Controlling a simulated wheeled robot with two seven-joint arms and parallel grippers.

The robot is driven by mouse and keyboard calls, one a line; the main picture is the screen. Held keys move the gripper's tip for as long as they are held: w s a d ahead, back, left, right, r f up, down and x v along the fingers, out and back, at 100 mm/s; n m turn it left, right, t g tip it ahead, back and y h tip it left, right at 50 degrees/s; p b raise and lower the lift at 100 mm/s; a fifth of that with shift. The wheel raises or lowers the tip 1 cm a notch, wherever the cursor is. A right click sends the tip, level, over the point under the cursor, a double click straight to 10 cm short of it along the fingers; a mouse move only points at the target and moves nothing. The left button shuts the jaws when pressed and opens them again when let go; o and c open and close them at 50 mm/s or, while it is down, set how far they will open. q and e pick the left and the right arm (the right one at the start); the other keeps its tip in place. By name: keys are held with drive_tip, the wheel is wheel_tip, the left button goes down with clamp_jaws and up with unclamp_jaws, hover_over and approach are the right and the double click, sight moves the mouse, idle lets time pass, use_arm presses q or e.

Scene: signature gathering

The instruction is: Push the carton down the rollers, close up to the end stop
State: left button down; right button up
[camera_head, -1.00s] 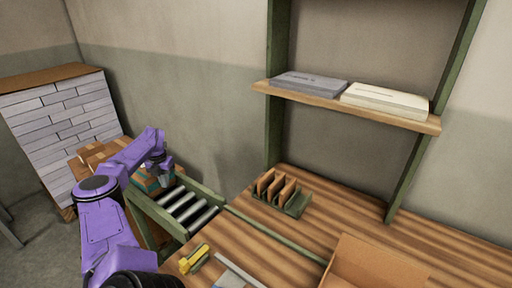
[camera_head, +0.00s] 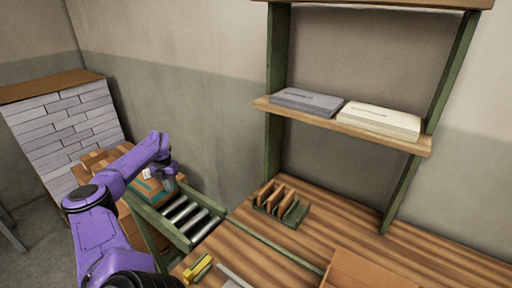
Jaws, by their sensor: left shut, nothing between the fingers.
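The carton (camera_head: 146,188), brown with a teal band and a white label, sits at the far end of the roller conveyor. It is partly hidden by my left arm. The bare metal rollers (camera_head: 188,214) run from it toward the workbench between green side rails. A green crosspiece at the near end of the rollers, by the bench, looks like the end stop. My left gripper (camera_head: 169,184) is shut and empty, pointing down at the carton's right side. I cannot tell whether it touches the carton. My right gripper is out of view.
The wooden bench (camera_head: 327,225) holds a green sorter (camera_head: 281,206), a yellow tool (camera_head: 198,268) and an open box (camera_head: 366,271). A shelf (camera_head: 345,126) above carries two flat boxes. A tall stack of grey bundles (camera_head: 65,122) stands at the left.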

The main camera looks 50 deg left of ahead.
use_arm(q)
wheel_tip(320, 180, up, 7)
idle(0.4)
drive_tip(key=shift+f, duration=0.1)
idle(0.3)
